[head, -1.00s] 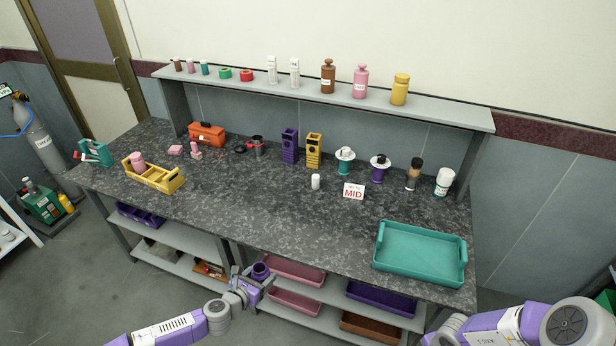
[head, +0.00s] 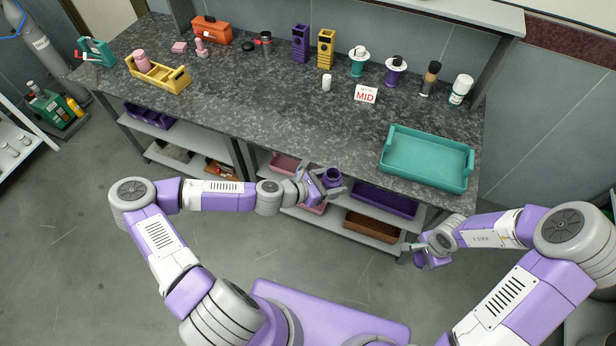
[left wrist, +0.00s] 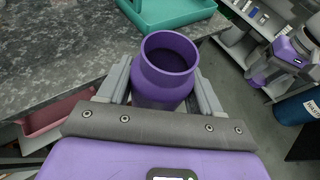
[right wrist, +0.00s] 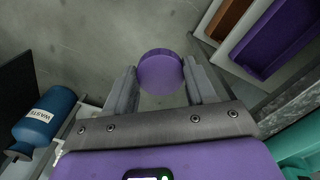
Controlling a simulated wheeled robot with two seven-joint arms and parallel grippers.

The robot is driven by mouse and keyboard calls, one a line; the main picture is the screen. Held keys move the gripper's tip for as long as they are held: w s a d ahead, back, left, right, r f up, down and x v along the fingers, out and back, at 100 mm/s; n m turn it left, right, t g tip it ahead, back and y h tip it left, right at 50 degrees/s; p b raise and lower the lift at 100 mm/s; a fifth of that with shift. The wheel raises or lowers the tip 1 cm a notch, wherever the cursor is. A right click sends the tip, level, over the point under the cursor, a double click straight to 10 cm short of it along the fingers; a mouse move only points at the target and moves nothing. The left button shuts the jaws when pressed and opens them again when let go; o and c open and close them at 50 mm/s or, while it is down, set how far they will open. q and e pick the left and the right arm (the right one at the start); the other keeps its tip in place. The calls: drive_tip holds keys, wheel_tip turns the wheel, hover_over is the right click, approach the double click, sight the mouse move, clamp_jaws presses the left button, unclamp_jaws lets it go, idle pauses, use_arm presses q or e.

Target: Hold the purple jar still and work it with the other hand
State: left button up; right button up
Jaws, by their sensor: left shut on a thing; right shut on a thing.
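The purple jar (head: 333,175) is upright in front of the bench's front edge. My left gripper (head: 328,187) is shut around its body. In the left wrist view the jar (left wrist: 168,70) sits between both fingers, with its mouth uncovered and its inside dark. My right gripper (head: 410,247) is apart from the jar, to its right and nearer to me. In the right wrist view a round purple lid (right wrist: 161,72) is held between the fingertips.
The dark speckled bench (head: 250,115) is behind the jar. A teal tray (head: 425,182) stands on its right part, and a yellow caddy (head: 160,84) with a pink jar is at the left. Purple (head: 385,203) and brown bins (head: 372,229) sit on the shelf below. Bench space at front centre is clear.

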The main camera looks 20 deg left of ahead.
use_arm(q)
drive_tip(key=shift+m+g+h, duration=0.6)
drive_tip(key=shift+m+h, duration=0.1)
drive_tip(key=shift+m, duration=0.1)
drive_tip(key=d, duration=0.1)
drive_tip(key=d+r, duration=0.1)
drive_tip(key=d, duration=0.1)
drive_tip(key=d+r, duration=0.1)
drive_tip(key=d, duration=0.1)
drive_tip(key=shift+s+d, duration=0.15)
drive_tip(key=shift+s, duration=0.1)
use_arm(e)
drive_tip(key=w+a+r+n, duration=0.4)
drive_tip(key=w+a+r, duration=0.7)
drive_tip(key=a+r, duration=0.15)
drive_tip(key=s+a+r+n, duration=0.2)
drive_tip(key=a+r+n, duration=0.1)
drive_tip(key=a+r, duration=1.1)
drive_tip(key=shift+r, duration=0.5)
drive_tip(key=shift+s+a+f, duration=0.1)
drive_tip(key=shift+f, duration=0.05)
drive_tip(key=shift+f, duration=1.9)
